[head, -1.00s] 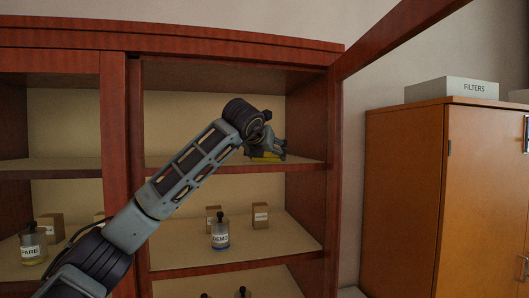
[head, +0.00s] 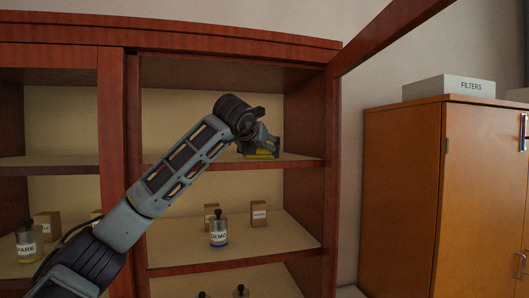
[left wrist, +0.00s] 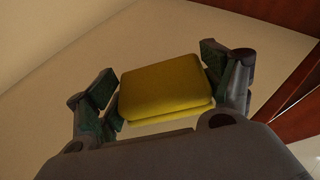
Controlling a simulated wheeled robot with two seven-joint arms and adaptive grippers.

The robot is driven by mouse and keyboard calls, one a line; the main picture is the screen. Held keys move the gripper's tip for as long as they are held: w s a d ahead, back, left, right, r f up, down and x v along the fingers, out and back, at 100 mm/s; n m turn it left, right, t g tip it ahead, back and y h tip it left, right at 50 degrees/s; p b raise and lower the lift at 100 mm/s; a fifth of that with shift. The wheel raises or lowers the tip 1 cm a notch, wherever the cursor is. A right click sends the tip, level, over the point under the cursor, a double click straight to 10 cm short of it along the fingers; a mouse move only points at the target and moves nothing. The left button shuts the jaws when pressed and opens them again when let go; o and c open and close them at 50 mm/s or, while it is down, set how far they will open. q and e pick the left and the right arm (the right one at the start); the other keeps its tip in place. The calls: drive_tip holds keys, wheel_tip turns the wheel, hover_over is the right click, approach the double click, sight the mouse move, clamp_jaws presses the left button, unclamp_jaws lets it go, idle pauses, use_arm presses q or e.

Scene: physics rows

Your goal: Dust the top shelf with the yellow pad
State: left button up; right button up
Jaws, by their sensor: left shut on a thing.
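The yellow pad (left wrist: 165,88) sits between the two fingers of my left gripper (left wrist: 160,92) in the left wrist view, and the gripper is shut on it. In the head view the pad (head: 261,155) shows as a yellow strip under the left gripper (head: 258,147). The pad is at the surface of the top shelf (head: 300,159), toward its right side. Whether it touches the shelf board cannot be told for sure. My right gripper is not in view.
The cabinet door (head: 395,35) stands open at the right. A bottle marked DEMO (head: 219,230) and small boxes (head: 259,213) stand on the shelf below. The top shelf holds no other objects in sight.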

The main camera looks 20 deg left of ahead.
use_arm(q)
drive_tip(key=shift+s+a+b, duration=0.3)
drive_tip(key=shift+s+a, duration=0.05)
drive_tip(key=shift+a, duration=0.2)
drive_tip(key=shift+s+a+b, duration=0.25)
drive_tip(key=shift+s+a, duration=0.05)
drive_tip(key=shift+a, duration=0.2)
drive_tip(key=shift+s+a, duration=0.1)
drive_tip(key=shift+a, duration=0.05)
drive_tip(key=shift+s+a+f+b, duration=0.1)
drive_tip(key=shift+s+a+b, duration=0.1)
drive_tip(key=shift+a+b, duration=0.15)
drive_tip(key=shift+s+a+b, duration=0.25)
drive_tip(key=shift+s+a, duration=0.15)
drive_tip(key=shift+a, duration=0.25)
drive_tip(key=shift+s+a+b, duration=0.25)
drive_tip(key=shift+s+a, duration=0.1)
drive_tip(key=shift+a, duration=0.25)
drive_tip(key=shift+s+a+b, duration=0.35)
drive_tip(key=shift+s+a, duration=0.1)
drive_tip(key=shift+a, duration=0.3)
drive_tip(key=shift+s+a, duration=0.65)
drive_tip(key=shift+a, duration=0.3)
drive_tip(key=shift+a+b, duration=0.1)
drive_tip(key=shift+b, duration=0.2)
